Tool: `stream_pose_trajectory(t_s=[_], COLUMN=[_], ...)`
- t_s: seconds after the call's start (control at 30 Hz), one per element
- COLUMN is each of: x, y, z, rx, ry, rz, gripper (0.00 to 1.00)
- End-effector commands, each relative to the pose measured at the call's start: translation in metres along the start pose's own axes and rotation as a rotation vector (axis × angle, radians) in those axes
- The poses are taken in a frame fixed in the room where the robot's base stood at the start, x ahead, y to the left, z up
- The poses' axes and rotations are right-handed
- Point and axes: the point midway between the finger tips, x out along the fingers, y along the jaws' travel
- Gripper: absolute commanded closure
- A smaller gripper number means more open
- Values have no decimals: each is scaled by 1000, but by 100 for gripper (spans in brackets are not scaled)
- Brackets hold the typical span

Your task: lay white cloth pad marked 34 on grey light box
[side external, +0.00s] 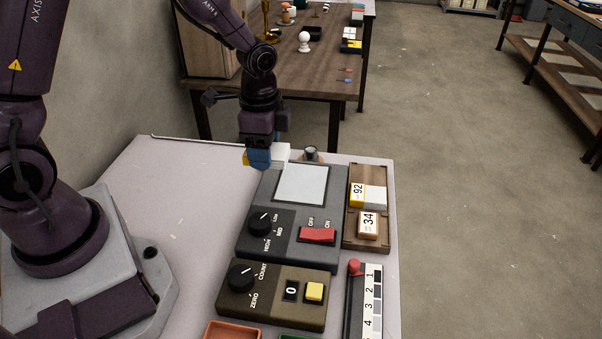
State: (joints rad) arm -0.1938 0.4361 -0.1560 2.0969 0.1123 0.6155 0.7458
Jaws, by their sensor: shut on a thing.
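The grey light box (262,198) lies on the pale table, with a bare white panel at its far end. My gripper (259,160) is at the box's far left corner, its blue fingers shut on a white and yellow block (281,152). White shows to the right of the fingers and yellow to the left; no number on it is visible. I cannot tell whether it touches the box. A white-faced block marked 34 (368,224), with orange-brown edges, sits in the near part of the wooden tray (361,245), right of the light box.
A yellow and white block marked 92 (358,195) lies in the tray's far part. A small grey cup (311,153) stands behind the light box. A counter box (262,306) and a numbered strip (372,300) are nearer.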

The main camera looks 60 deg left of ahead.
Motion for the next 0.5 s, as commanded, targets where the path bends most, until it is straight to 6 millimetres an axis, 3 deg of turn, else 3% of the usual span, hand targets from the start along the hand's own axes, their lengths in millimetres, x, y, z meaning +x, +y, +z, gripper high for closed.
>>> stream_pose_trajectory(t_s=[0.2, 0.37, 0.5], x=[34, 59, 67], y=[-36, -51, -58], z=[-32, -46, -52], rx=[0, 2, 1], ry=[-3, -3, 0], rz=[4, 2, 0], gripper=[66, 66, 66])
